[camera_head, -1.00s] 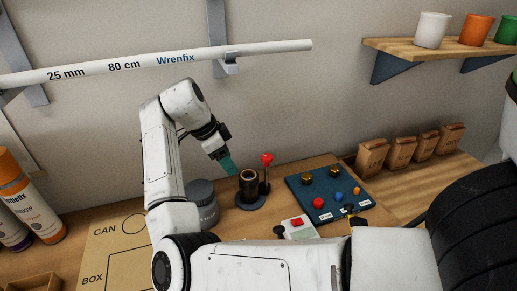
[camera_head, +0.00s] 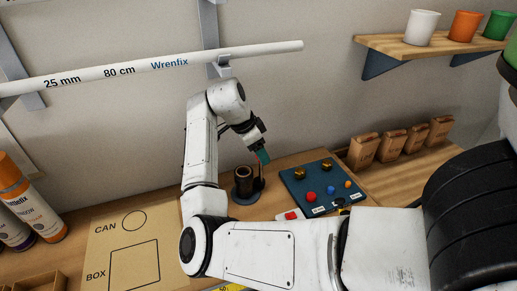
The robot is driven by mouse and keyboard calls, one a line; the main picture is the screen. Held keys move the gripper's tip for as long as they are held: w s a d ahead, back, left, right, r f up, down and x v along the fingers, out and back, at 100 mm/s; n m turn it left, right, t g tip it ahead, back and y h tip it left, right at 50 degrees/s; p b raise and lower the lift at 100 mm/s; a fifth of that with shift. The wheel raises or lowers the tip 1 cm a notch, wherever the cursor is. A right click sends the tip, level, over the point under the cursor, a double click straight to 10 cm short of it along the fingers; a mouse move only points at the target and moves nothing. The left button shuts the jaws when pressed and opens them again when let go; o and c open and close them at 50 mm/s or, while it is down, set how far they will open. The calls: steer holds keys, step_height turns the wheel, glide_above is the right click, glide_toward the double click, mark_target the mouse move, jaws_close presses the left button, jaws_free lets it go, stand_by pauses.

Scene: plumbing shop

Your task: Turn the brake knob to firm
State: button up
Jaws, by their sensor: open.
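A dark blue panel (camera_head: 318,176) lies on the bench right of centre. It carries two brass fittings, a red knob (camera_head: 311,197), a blue knob (camera_head: 330,190) and an orange knob (camera_head: 347,184). Its small labels are too small to read, so I cannot tell which part is the brake knob. My gripper (camera_head: 263,157) is open and points down, above and left of the panel.
A white box with a red button (camera_head: 291,214) is partly hidden by my arm. A board marked CAN and BOX (camera_head: 105,250) lies at left, near spray cans (camera_head: 35,205). Paper bags (camera_head: 393,146) stand at right. A white pipe (camera_head: 200,58) hangs on the wall.

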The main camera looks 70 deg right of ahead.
steer(key=c, duration=1)
steer(key=shift+r+n, duration=0.1)
steer(key=shift+n, duration=0.2)
steer(key=n+p, duration=0.1)
steer(key=n+t+h+p, duration=0.1)
steer(key=n, duration=0.1)
steer(key=shift+s+a+r+n+p, duration=0.1)
steer(key=shift+s+n+p, duration=0.05)
steer(key=shift+n+p, duration=0.2)
steer(key=n+t+p, duration=0.1)
steer(key=n+p, duration=0.1)
steer(key=n, duration=0.1)
steer(key=shift+s+n+t+h, duration=0.1)
steer(key=shift+n+t+h, duration=0.2)
steer(key=shift+n+t, duration=0.1)
steer(key=shift+n+t+p, duration=0.3)
steer(key=shift+n+p, duration=0.35)
steer(key=shift+p, duration=0.05)
